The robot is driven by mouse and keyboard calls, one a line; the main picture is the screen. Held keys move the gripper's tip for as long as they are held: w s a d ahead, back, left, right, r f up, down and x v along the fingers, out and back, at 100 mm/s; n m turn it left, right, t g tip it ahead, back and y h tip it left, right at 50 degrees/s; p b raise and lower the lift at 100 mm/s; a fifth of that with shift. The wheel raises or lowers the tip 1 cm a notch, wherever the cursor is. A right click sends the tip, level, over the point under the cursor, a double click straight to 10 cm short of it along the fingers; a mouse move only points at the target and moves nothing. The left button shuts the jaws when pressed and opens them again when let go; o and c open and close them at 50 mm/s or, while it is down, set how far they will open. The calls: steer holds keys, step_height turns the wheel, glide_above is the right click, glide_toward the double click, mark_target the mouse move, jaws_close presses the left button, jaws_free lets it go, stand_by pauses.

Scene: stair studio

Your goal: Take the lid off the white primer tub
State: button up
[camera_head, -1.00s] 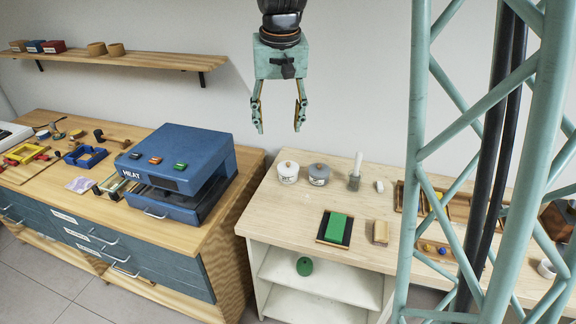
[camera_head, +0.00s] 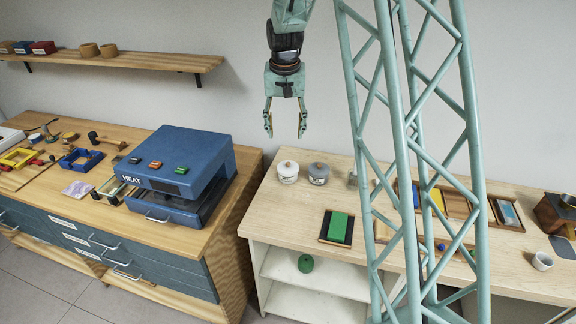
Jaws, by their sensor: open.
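The white primer tub (camera_head: 288,174) stands upright at the back left of the pale workbench (camera_head: 283,211). Its lid (camera_head: 288,165) is on, with a small knob on top. A grey tub (camera_head: 318,175) with a similar knobbed lid stands close to its right. My gripper (camera_head: 285,134) hangs in the air above and behind the two tubs in the picture, pointing down. Its two fingers are apart with nothing between them.
My lattice column crosses the right half and hides part of the bench. A green block on a dark board (camera_head: 337,227) lies in front of the tubs. A blue heat press (camera_head: 180,172) stands on the left bench.

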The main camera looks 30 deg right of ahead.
steer(key=w+d+f, duration=0.3)
steer(key=f, duration=0.1)
steer(key=shift+f+m+p, duration=0.3)
steer(key=shift+p, duration=0.1)
glide_above(288, 163)
steer(key=shift+s+f, duration=0.15)
steer(key=shift+f, duration=4.1)
steer(key=shift+f, duration=0.1)
steer(key=shift+a+f+p, duration=0.15)
steer(key=shift+f+p, duration=0.35)
steer(key=shift+f, duration=2.05)
steer(key=shift+c, duration=0.2)
steer(key=c, duration=1.6)
